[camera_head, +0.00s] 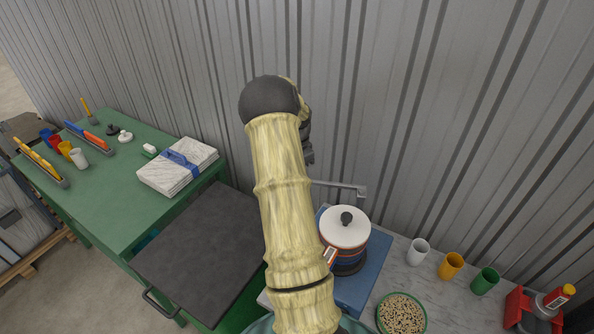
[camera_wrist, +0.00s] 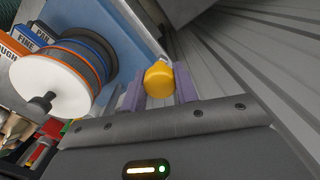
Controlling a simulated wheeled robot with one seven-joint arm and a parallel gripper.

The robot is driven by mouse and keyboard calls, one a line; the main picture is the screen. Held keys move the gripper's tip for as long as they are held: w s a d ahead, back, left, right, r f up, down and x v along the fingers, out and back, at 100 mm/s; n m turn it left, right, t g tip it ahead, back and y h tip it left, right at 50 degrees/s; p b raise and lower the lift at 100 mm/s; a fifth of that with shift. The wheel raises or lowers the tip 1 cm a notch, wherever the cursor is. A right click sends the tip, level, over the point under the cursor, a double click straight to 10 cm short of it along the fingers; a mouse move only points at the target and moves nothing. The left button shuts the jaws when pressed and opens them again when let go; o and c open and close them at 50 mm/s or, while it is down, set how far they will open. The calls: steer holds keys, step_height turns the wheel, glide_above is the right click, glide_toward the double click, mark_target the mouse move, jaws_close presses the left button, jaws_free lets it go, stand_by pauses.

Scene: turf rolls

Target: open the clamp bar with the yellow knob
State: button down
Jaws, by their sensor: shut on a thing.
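The yellow knob (camera_wrist: 158,79) shows in the wrist view between the two fingers of my gripper (camera_wrist: 159,90), which is shut on it. A grey clamp bar (camera_head: 340,186) shows in the head view, reaching right from behind my arm to a post at the wall. A round white-topped stack with a dark knob (camera_head: 346,222) stands on the blue base beside the bar; in the wrist view the stack (camera_wrist: 62,75) is left of my gripper.
White, orange and green cups (camera_head: 450,265) and a bowl of grain (camera_head: 401,314) stand on the right counter. A red device (camera_head: 530,312) is at far right. The corrugated wall (camera_head: 430,110) is close behind. A green table (camera_head: 110,190) with tools and a strapped bundle (camera_head: 178,167) is left.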

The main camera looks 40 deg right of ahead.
steer(key=c, duration=1.1)
jaws_free()
steer(key=shift+o, duration=0.2)
step_height(320, 180, up, 18)
steer(key=b, duration=0.4)
steer(key=shift+f, duration=0.25)
steer(key=shift+w+a, duration=0.1)
steer(key=s+a+f+n+t+b, duration=0.15)
steer(key=a+f+n, duration=0.3)
steer(key=a, duration=0.55)
steer(key=s+a+f+n, duration=0.3)
steer(key=a+n, duration=0.2)
steer(key=a, duration=0.5)
steer(key=s+a+f+n+b, duration=0.1)
steer(key=s+a+f+n, duration=0.3)
steer(key=a, duration=0.6)
steer(key=s+a+f+n+t, duration=0.1)
steer(key=s+a+f+n, duration=0.1)
steer(key=s+a+n, duration=0.3)
steer(key=shift+a+f+n+b, duration=0.4)
steer(key=shift+a+n, duration=0.25)
steer(key=shift+a, duration=0.55)
steer(key=shift+s, duration=0.1)
